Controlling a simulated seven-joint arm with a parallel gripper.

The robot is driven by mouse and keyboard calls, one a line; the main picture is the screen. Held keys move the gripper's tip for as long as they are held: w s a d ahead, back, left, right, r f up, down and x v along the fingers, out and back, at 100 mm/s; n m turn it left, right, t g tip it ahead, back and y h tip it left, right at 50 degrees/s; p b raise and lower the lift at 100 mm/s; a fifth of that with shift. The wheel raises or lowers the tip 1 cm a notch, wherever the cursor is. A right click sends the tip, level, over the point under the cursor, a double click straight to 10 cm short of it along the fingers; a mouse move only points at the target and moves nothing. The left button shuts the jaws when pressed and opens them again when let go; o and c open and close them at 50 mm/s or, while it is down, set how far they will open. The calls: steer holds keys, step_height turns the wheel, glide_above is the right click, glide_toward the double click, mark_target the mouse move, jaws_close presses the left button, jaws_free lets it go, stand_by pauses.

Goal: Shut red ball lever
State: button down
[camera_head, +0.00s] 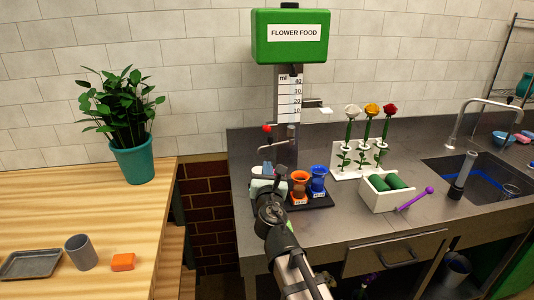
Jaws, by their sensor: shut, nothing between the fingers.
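The red ball (267,128) of the lever sits at the left side of the flower food dispenser's column, beside its measuring scale (290,95). The lever's arm is too small to tell its exact angle. A grey spout (278,144) curves out just below the ball. My gripper (268,169) is shut and empty, below and apart from the red ball, near the left side of the counter. My wrist partly hides the area in front of the dispenser. The green flower food tank (291,36) is at the top of the column.
An orange vase (299,184) and a blue vase (318,179) stand on a dark tray just right of my gripper. Three flowers stand in a white rack (349,174). A white box (387,196) holds green rolls, with a purple tool (415,199) beside it. A sink lies right.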

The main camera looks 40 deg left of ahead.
glide_toward(266, 131)
steer(key=w+a+f, duration=0.3)
steer(key=w+f, duration=0.1)
steer(key=r, duration=0.1)
steer(key=w+r, duration=0.1)
steer(key=a+r, duration=0.1)
steer(key=shift+w, duration=0.3)
steer(key=shift+r, duration=0.3)
steer(key=shift+w+a+r, duration=0.1)
steer(key=shift+r, duration=0.25)
steer(key=shift+w+a+r, duration=0.15)
steer(key=shift+r, duration=0.55)
steer(key=w+a+r, duration=0.1)
steer(key=r, duration=0.2)
steer(key=w+a+r, duration=0.1)
steer(key=r, duration=0.1)
steer(key=shift+w+a, duration=0.3)
steer(key=shift+w, duration=0.05)
steer(key=shift+w+a+r, duration=0.9)
steer(key=shift+w+a, duration=0.15)
